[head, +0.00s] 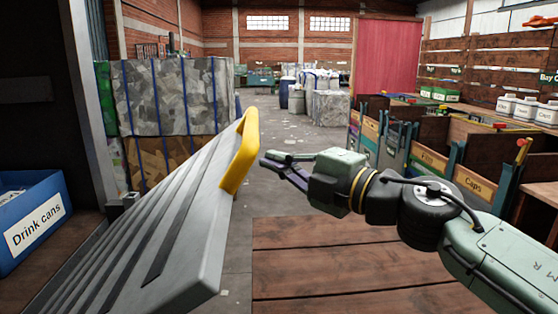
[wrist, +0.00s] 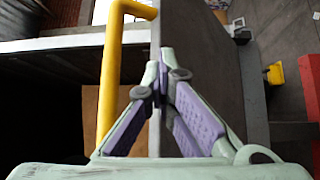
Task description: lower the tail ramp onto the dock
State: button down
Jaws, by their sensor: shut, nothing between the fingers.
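The tail ramp (head: 165,225) is a grey ribbed panel at the left of the head view. It stands tilted up, its upper edge toward the middle. A yellow handle bar (head: 240,150) is fixed along that edge. My gripper (head: 267,160) is just right of the handle, fingers pointing left toward it. In the wrist view the yellow handle (wrist: 110,75) runs up the left side, beside my gripper (wrist: 164,62). The purple-padded fingers meet at their tips, with nothing between them. The handle is outside the fingers.
A blue "Drink cans" bin (head: 35,222) stands at the left. Pressed bales (head: 165,95) are behind the ramp. Brown planks (head: 330,260) lie in front, and the grey floor (head: 310,140) beyond is open.

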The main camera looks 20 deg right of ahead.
jog(key=c, duration=2.3)
grip_release()
jog(key=o, duration=0.8)
jog(key=shift+s, duration=0.1)
